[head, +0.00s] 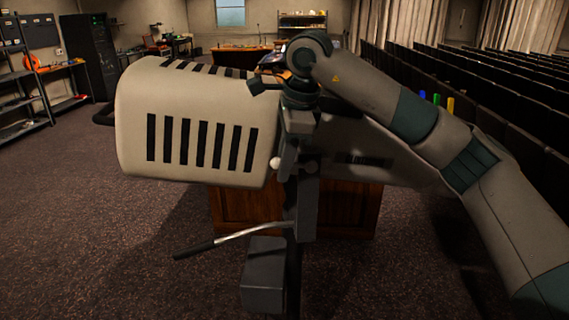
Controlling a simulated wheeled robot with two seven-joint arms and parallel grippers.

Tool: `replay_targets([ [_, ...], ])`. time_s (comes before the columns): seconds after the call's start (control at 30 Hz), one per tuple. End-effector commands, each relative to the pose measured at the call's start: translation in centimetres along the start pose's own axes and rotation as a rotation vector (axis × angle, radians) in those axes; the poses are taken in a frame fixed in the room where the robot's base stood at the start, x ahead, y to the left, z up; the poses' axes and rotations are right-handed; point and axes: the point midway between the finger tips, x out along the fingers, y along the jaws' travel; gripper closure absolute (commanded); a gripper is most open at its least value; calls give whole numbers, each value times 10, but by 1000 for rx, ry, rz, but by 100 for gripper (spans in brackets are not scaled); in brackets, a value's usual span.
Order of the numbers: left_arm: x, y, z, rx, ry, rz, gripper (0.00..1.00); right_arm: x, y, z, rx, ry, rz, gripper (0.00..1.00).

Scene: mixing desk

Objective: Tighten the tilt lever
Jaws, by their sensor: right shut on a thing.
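A large cream spotlight housing (200,125) with dark vent slots fills the middle left of the head view. It sits on a dark stand (265,278). My right gripper (291,162) comes down from above at the yoke beside the housing. It is shut on the tilt lever (275,162), of which a small pale knob shows at its left. The fingers hide most of the lever, so its angle cannot be told. A silver rod with a dark grip (195,248) sticks out to the lower left of the stand. My left gripper is out of view.
A wooden desk (235,212) stands behind the spotlight. Rows of dark seats (500,110) run along the right. Shelves (25,80) stand at the far left. The carpet at the left (70,220) is clear.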

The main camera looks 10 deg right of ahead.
Motion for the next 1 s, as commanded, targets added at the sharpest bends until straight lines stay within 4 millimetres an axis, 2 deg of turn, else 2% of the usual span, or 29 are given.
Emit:
replay_targets([
  [0.03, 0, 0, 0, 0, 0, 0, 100, 2, 1, 0, -1, 1, 2, 100],
  [0.07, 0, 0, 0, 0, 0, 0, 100, 2, 1, 0, -1, 1, 3, 77],
  [0.1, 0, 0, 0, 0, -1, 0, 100, 2, 1, 0, -1, 1, 3, 67],
  [0.13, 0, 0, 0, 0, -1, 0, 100, 2, 1, 0, -1, 1, 3, 63],
  [0.47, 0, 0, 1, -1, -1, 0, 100, 0, 0, 0, -1, 0, 1, 63],
  [0.67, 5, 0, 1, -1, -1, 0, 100, -9, 0, 0, -1, 0, 0, 63],
  [0.83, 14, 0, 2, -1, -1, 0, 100, -29, 0, 0, -1, -1, -1, 63],
  [1.0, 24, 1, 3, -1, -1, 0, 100, -60, 0, 0, 0, -1, -2, 63],
])
